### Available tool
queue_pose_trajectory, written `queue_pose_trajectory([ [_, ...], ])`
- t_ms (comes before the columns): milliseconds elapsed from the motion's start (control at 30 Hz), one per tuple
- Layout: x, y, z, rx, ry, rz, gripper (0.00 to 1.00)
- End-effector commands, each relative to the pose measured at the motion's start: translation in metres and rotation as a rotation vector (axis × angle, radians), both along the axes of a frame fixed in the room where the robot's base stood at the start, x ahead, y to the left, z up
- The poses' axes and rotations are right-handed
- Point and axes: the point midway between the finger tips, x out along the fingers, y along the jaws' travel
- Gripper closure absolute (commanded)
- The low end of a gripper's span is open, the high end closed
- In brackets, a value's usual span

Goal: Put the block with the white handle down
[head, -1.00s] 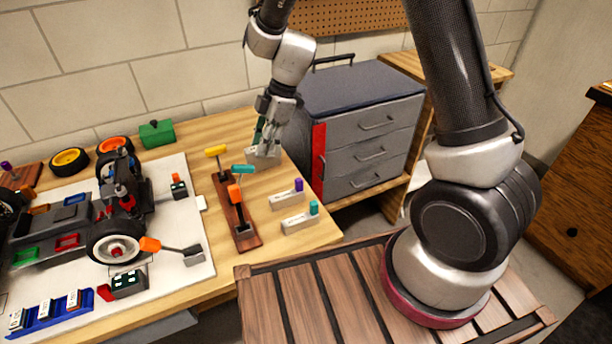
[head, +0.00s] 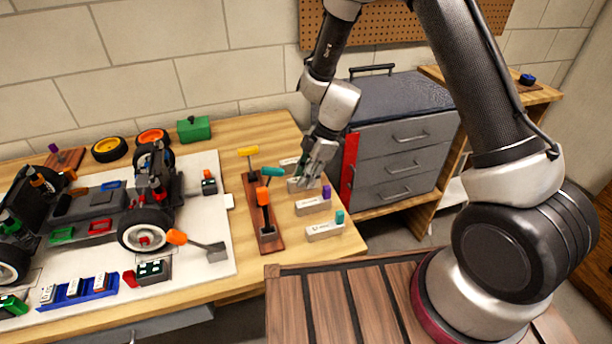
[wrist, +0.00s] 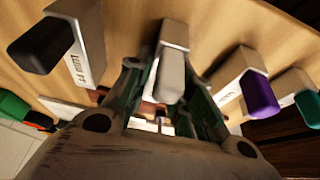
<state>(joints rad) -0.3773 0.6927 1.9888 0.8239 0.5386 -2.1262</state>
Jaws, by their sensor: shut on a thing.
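The block with the white handle (wrist: 174,36) is in the middle of the wrist view. Its pale handle (wrist: 170,82) points toward the camera, between the green-lined fingers of my gripper (wrist: 168,100). My gripper is shut on this handle. In the head view my gripper (head: 309,177) points down over the right end of the workbench. The pale block (head: 297,187) shows just below its fingers, and the handle is hidden there. The block is at or very near the bench top; I cannot tell whether it touches.
The black-handled block (wrist: 84,42) stands on one side, the purple-handled (head: 313,206) and teal-handled (head: 325,231) blocks on the other. A wooden rack (head: 268,240) with yellow, teal and orange handled tools is left. A grey drawer cabinet (head: 400,150) stands right.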

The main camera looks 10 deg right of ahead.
Motion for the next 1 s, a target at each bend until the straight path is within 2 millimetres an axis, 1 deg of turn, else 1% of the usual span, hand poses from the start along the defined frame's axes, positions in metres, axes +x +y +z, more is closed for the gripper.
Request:
queue_pose_trajectory([
  [133,0.0,0.0,-0.003,0.0,0.0,-0.001,1.0],
  [167,0.0,0.0,-0.003,0.0,0.0,-0.001,0.75],
  [200,0.0,0.0,-0.003,0.0,0.0,0.0,0.68],
  [267,0.0,0.0,-0.003,0.0,0.0,0.0,0.57],
  [300,0.0,0.0,-0.003,0.0,0.0,0.0,0.56],
  [567,0.0,0.0,-0.002,0.0,0.0,0.0,0.56],
  [667,0.0,-0.001,0.003,0.0,0.0,0.001,0.56],
  [767,0.002,-0.006,0.017,0.002,-0.003,0.0,0.56],
  [1000,0.006,-0.027,0.067,0.002,-0.004,0.0,0.56],
])
